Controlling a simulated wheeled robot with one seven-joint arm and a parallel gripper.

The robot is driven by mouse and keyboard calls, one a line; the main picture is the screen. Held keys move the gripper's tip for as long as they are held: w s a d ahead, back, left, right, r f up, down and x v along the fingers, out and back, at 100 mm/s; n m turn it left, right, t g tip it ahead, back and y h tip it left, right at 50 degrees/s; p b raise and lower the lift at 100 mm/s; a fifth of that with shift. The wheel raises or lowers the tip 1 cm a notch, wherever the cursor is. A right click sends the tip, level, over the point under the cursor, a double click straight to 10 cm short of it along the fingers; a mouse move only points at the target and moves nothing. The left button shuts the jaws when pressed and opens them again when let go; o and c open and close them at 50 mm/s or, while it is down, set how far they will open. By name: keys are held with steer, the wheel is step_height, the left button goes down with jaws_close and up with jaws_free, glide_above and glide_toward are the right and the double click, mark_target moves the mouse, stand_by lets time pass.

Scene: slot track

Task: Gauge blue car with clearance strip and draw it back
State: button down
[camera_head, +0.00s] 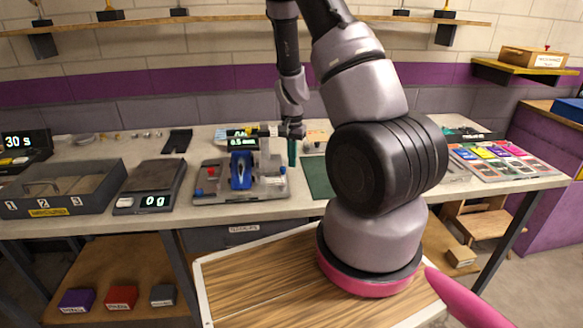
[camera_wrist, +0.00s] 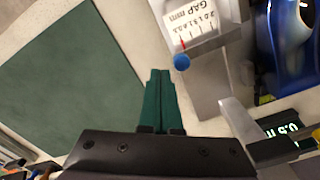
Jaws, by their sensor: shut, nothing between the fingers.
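The blue car (camera_head: 241,170) sits on the grey gauging fixture (camera_head: 212,195) on the bench. Part of its blue body (camera_wrist: 287,45) shows at the top right of the wrist view. A scale marked GAP mm (camera_wrist: 190,25), with a red pointer and a blue knob (camera_wrist: 181,62), stands between the car and my fingers. My gripper (camera_head: 292,160) is just right of the fixture, fingers downward. In the wrist view its green fingers (camera_wrist: 160,85) are together and empty, apart from the scale. I cannot make out the clearance strip for certain.
A display reading 0.5 mm (camera_head: 240,141) stands behind the fixture. A dark green mat (camera_head: 318,178) lies right of it. A scale reading 0 g (camera_head: 150,190) and a grey case (camera_head: 62,190) stand left. Colourful cards (camera_head: 500,155) lie on the right.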

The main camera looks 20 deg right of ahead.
steer(key=shift+r, duration=2.9)
steer(key=s+a+r+n+t+y, duration=0.1)
steer(key=s+a+r+t, duration=0.15)
steer(key=r, duration=0.85)
steer(key=s+a+r+n+t+y, duration=0.1)
steer(key=s+a+r, duration=0.3)
steer(key=r, duration=0.6)
steer(key=s+a+r+n+t, duration=0.1)
steer(key=s+r+t, duration=0.1)
steer(key=s+r, duration=0.4)
steer(key=s+a+r+n+t, duration=0.1)
steer(key=s+a+r+n, duration=0.1)
steer(key=s+r, duration=0.3)
steer(key=shift+s+a+r+t, duration=0.25)
steer(key=shift+s+r+t, duration=0.15)
steer(key=shift+s, duration=1.2)
